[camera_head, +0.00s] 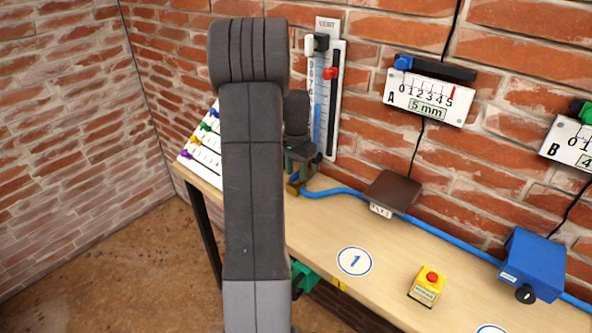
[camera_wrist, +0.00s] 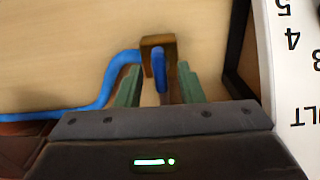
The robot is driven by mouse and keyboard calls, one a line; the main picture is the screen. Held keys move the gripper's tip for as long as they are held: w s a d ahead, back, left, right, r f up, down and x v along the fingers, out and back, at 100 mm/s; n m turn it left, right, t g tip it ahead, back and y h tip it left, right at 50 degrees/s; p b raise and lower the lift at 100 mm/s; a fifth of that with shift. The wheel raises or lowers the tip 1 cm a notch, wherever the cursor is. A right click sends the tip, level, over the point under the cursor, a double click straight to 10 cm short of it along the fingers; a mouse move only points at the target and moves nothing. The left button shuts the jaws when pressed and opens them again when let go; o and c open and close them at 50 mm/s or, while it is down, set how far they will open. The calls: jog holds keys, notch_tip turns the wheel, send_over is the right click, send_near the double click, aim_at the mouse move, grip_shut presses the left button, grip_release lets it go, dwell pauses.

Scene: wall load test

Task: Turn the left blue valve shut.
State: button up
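The left blue valve shows in the wrist view as a blue handle (camera_wrist: 159,70) on a brass-brown body (camera_wrist: 149,45). The handle lies between the two green fingers of my gripper (camera_wrist: 160,85), with a visible gap on each side. The fingers are apart and do not seem to touch the handle. In the head view, my gripper (camera_head: 299,164) points down over the left end of the bench, close above the brass valve body (camera_head: 292,188). There the blue handle is hidden behind the gripper and arm.
A blue hose (camera_head: 335,192) runs from the valve along the wooden bench (camera_head: 320,225) past a brown box (camera_head: 393,190) to a blue box (camera_head: 533,262). A yellow box with a red button (camera_head: 428,286) stands near the front. A gauge (camera_head: 325,90) hangs on the brick wall behind my arm.

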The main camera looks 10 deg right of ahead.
aim_at(296, 173)
notch_tip(296, 173, up, 8)
jog(key=shift+f, duration=0.25)
notch_tip(296, 173, down, 7)
jog(key=shift+f, duration=0.1)
jog(key=shift+f+n, duration=0.25)
jog(key=shift+n, duration=1.55)
jog(key=shift+r, duration=0.1)
